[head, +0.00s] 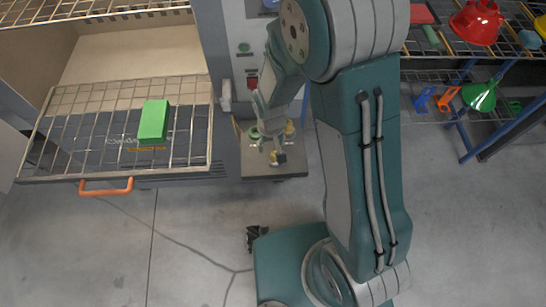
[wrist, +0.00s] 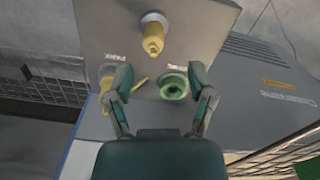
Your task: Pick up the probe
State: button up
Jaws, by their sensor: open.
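My gripper (head: 268,142) hangs over a small grey shelf (head: 258,167); it also shows in the wrist view (wrist: 160,78). Its two fingers are apart and nothing is held between them. In the wrist view, a yellow knobbed piece in a pale collar (wrist: 153,38), perhaps the probe, stands on the shelf beyond the fingertips, near a label reading PARK. A green ring-shaped socket (wrist: 173,86) lies close to the right finger. A thin yellow piece (wrist: 139,84) lies between the fingers, and another yellow piece (wrist: 106,76) is partly behind the left finger. I cannot tell for certain which is the probe.
A wire-topped drawer (head: 90,160) with an orange handle (head: 106,187) sticks out at left, bearing a green block (head: 153,122). A control panel (head: 246,50) stands behind the shelf. Racks with red and green funnels (head: 479,95) stand at right. The floor in front is mostly clear.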

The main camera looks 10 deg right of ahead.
aim_at(274, 158)
jog(key=f, duration=0.4)
jog(key=shift+s+d, duration=0.25)
jog(key=shift+d, duration=0.15)
jog(key=shift+f, duration=0.7)
grip_shut()
